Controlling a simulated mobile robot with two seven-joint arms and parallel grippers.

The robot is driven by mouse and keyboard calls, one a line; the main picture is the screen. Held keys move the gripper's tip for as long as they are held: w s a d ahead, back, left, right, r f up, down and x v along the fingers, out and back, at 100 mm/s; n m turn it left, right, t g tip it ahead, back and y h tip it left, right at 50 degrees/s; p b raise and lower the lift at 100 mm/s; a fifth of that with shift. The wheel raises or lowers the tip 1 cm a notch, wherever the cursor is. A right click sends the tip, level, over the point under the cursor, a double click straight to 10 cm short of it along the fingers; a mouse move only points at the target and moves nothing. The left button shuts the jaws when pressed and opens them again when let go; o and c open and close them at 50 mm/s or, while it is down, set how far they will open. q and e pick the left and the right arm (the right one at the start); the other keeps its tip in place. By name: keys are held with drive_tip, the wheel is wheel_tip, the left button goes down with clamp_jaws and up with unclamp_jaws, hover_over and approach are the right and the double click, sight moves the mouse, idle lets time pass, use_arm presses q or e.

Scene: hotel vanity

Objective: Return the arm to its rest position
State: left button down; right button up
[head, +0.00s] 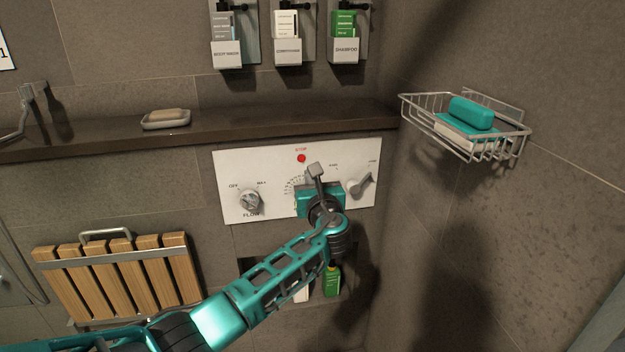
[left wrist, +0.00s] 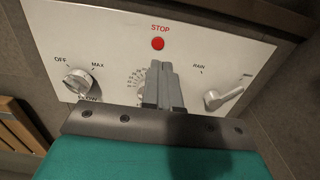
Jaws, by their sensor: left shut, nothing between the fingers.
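My left arm comes in from the lower left and reaches up to the white shower control panel (head: 235,180). My left gripper (head: 316,168) is shut and empty in front of the middle of the panel, just below the red STOP button (head: 301,158). In the left wrist view the closed fingers (left wrist: 161,82) point at the panel and partly cover the middle dial. I cannot tell whether the fingertips touch the panel. The right gripper is in neither view.
The flow knob (head: 250,201) and a lever (head: 361,185) flank the gripper. A dark ledge (head: 240,132) with a soap dish (head: 165,120) runs above. A wire basket (head: 466,128) hangs on the right wall. A slatted wooden seat (head: 120,278) is at lower left. A green bottle (head: 332,281) stands below the panel.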

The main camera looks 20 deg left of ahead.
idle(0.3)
use_arm(q)
drive_tip(key=s+d+f+n+g+h, duration=0.1)
drive_tip(key=s+d+f+n+h, duration=0.15)
drive_tip(key=s+f+n, duration=0.35)
drive_tip(key=s+d+f+n+g+h+p, duration=0.1)
drive_tip(key=s+d+f+h, duration=0.15)
drive_tip(key=s+f, duration=0.4)
drive_tip(key=s+d+f+n+g+h, duration=0.1)
drive_tip(key=s+f+n+g+h, duration=0.2)
drive_tip(key=f, duration=0.5)
drive_tip(key=s+d+f+n+h+p, duration=0.1)
drive_tip(key=s+f+n+h, duration=0.1)
drive_tip(key=s+n, duration=1.4)
drive_tip(key=s+h, duration=0.1)
drive_tip(key=s, duration=0.3)
drive_tip(key=shift+s+d+n+t+h, duration=0.15)
drive_tip(key=shift+d+n+t+h, duration=0.15)
drive_tip(key=shift+n+t+h, duration=0.1)
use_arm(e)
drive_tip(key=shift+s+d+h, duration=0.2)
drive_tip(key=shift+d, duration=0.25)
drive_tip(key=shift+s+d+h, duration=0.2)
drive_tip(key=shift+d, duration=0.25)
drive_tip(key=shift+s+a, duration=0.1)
